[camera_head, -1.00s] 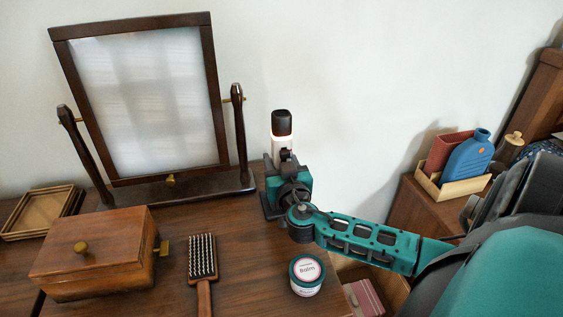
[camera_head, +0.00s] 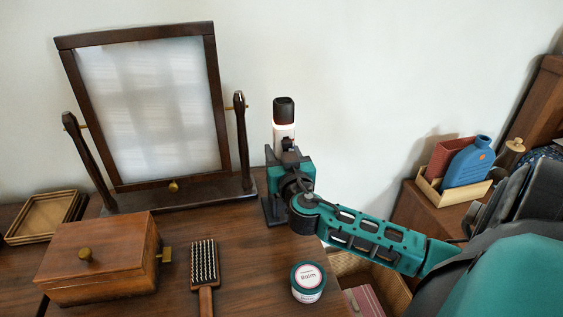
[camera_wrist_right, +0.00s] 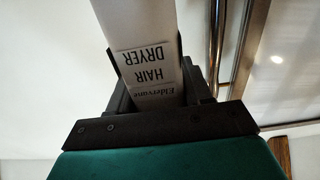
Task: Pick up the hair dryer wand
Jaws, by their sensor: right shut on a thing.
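The hair dryer wand (camera_head: 284,121) is upright, with a dark top and a white body, at the back right of the wooden dresser. My right gripper (camera_head: 285,152) is shut around its lower body, which the gripper hides in the head view. In the right wrist view the white wand (camera_wrist_right: 147,50) runs up between the dark fingers of my right gripper (camera_wrist_right: 158,88), its label reading "HAIR DRYER" upside down. I cannot tell whether its base touches the dresser. My left gripper is not in view.
A framed mirror (camera_head: 150,105) stands left of the wand. A wooden box (camera_head: 98,262), a hairbrush (camera_head: 204,266), a balm jar (camera_head: 308,282) and stacked trays (camera_head: 42,218) are on the dresser (camera_head: 245,260). An open drawer (camera_head: 352,268) is at its right, and a caddy (camera_head: 455,190) with bottles beyond.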

